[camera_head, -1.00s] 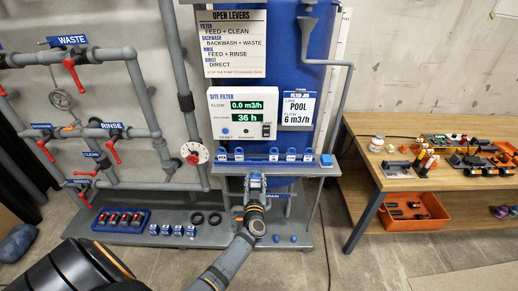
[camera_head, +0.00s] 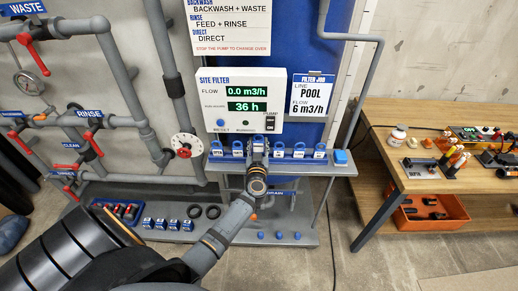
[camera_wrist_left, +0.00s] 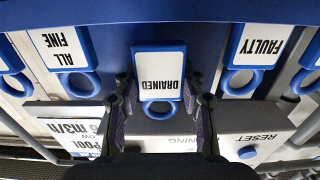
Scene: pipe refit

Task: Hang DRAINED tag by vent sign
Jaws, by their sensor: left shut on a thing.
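The DRAINED tag (camera_wrist_left: 160,72), a white label in a blue frame with a ring, is between the fingers of my left gripper (camera_wrist_left: 160,105), which is shut on it. The label appears upside down in the left wrist view. In the head view my left gripper (camera_head: 258,158) is at the front of the grey shelf, and the tag (camera_head: 258,141) shows in line with the row of tags. I cannot tell whether it is clear of its holder. I cannot make out a vent sign. My right gripper is not in view.
An ALL FINE tag (camera_wrist_left: 60,45) and a FAULTY tag (camera_wrist_left: 255,48) hang on either side. The site filter panel (camera_head: 242,100) stands behind the shelf (camera_head: 335,168). Grey pipes with red levers (camera_head: 92,136) are at the left. A wooden bench (camera_head: 385,125) with parts is at the right.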

